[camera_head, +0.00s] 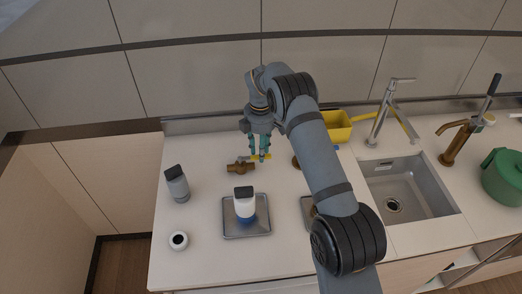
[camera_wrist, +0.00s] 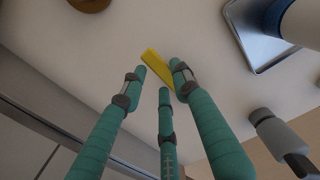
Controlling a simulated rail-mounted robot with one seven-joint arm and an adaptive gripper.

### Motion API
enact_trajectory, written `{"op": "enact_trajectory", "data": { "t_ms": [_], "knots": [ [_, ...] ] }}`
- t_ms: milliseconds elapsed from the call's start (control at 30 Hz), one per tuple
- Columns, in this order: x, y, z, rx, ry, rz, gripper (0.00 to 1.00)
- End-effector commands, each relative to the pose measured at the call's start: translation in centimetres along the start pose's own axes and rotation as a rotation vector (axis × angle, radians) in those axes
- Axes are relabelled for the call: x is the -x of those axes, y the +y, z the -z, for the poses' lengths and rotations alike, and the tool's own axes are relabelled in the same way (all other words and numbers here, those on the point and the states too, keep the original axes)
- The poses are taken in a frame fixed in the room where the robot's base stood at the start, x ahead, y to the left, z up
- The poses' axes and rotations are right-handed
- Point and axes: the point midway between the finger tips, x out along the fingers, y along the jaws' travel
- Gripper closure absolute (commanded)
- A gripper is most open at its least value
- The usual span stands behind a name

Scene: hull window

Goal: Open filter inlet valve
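A small brass valve (camera_head: 238,167) lies on the white counter, left of my gripper. Its yellow lever (camera_head: 262,157) points right, at my fingertips. My gripper (camera_head: 259,153) has teal fingers that point down at the lever. In the wrist view, the yellow lever (camera_wrist: 156,66) shows between and beyond the spread fingertips of my gripper (camera_wrist: 157,72). The fingers are apart and I see no clear grip on the lever. Whether the fingers touch the lever, I cannot tell.
A white-and-blue bottle (camera_head: 244,206) stands on a metal tray (camera_head: 262,228) in front. A yellow bin (camera_head: 338,124), a sink (camera_head: 430,195) and a green pot (camera_head: 503,180) are right.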

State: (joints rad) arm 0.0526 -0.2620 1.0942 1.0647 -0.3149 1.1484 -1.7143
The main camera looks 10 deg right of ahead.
Motion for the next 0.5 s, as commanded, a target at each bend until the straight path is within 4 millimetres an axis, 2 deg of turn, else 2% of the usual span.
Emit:
{"op": "enact_trajectory", "data": {
  "t_ms": [200,500],
  "knots": [
    [-0.04,-0.06,-0.02,-0.003,0.001,0.002,0.56],
    [0.14,-0.06,-0.03,-0.005,0.001,0.002,0.56]
  ]
}}
